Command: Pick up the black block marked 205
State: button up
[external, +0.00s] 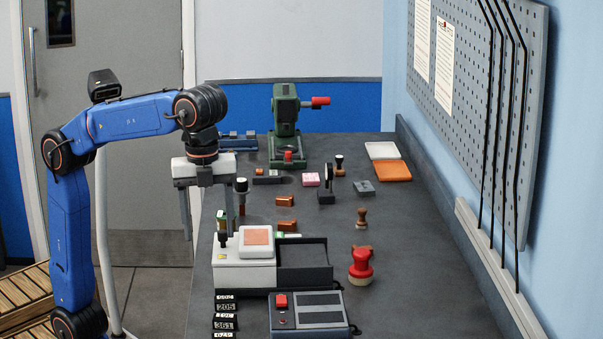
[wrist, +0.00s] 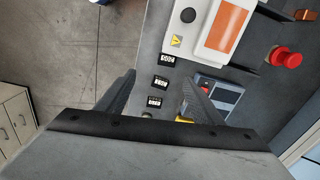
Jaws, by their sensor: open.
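The black block marked 205 (external: 226,307) lies near the front left edge of the bench, in a row of several similar black number blocks. The block marked 361 (external: 223,325) lies closer to the camera in the same row. My gripper (external: 208,236) is open and empty, pointing down beyond the row in the external view and raised above the blocks. In the wrist view its fingers (wrist: 158,78) spread on either side of the row.
A white device with an orange pad (external: 256,236) stands just beyond the blocks. Open floor (wrist: 80,60) lies left of the bench edge.

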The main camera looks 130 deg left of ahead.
jog(key=w+a, duration=0.1)
jog(key=w, duration=0.1)
send_over(225, 299)
jog(key=shift+m, duration=0.3)
notch_tip(225, 299, down, 11)
jog(key=shift+s+d+r, duration=0.15)
jog(key=shift+r, duration=0.05)
jog(key=shift+f, duration=2.95)
jog(key=shift+w, duration=0.2)
jog(key=shift+c, duration=0.2)
jog(key=c, duration=1.3)
jog(key=shift+r, duration=0.1)
